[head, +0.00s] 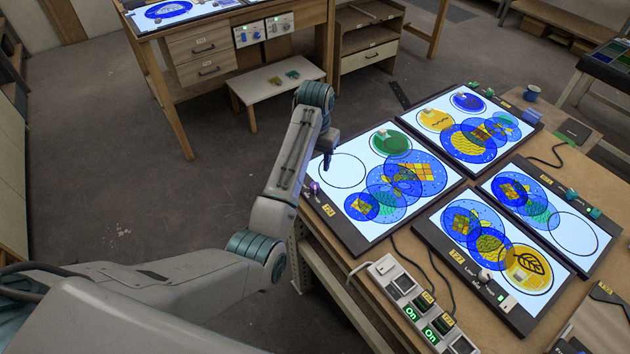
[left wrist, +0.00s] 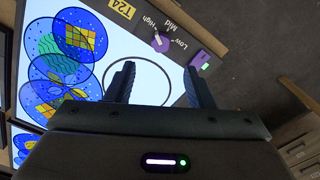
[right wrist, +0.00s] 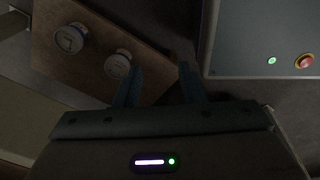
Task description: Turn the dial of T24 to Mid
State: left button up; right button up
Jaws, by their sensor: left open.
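The T24 light panel (head: 345,228) is the left panel on the table, with its yellow T24 label (head: 327,210) at the near left corner. Its small purple dial (head: 314,187) sits on the dark frame. In the left wrist view the dial (left wrist: 160,42) has a pale pointer mark beside the words Low, Mid and High; I cannot tell clearly which it points at. My left gripper (head: 327,160) is open and empty above the panel's left edge; its fingers (left wrist: 158,76) are apart from the dial. My right gripper (right wrist: 160,72) is open and empty, away from the panel.
Three other lit panels with coloured discs (head: 465,135) lie close by. A power strip (head: 410,300) with lit On switches and cables is at the table's near edge. A purple block with a green light (left wrist: 204,64) sits beside the dial. A blue mug (head: 531,93) stands at the back.

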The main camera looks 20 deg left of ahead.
aim_at(315, 185)
pick_arm(q)
notch_tip(315, 185, down, 9)
jog(key=p, duration=0.2)
jog(key=shift+a+r+p, duration=0.1)
jog(key=shift+r+p, duration=0.1)
jog(key=shift+p, duration=0.2)
jog(key=shift+f, duration=0.65)
jog(key=c, duration=1)
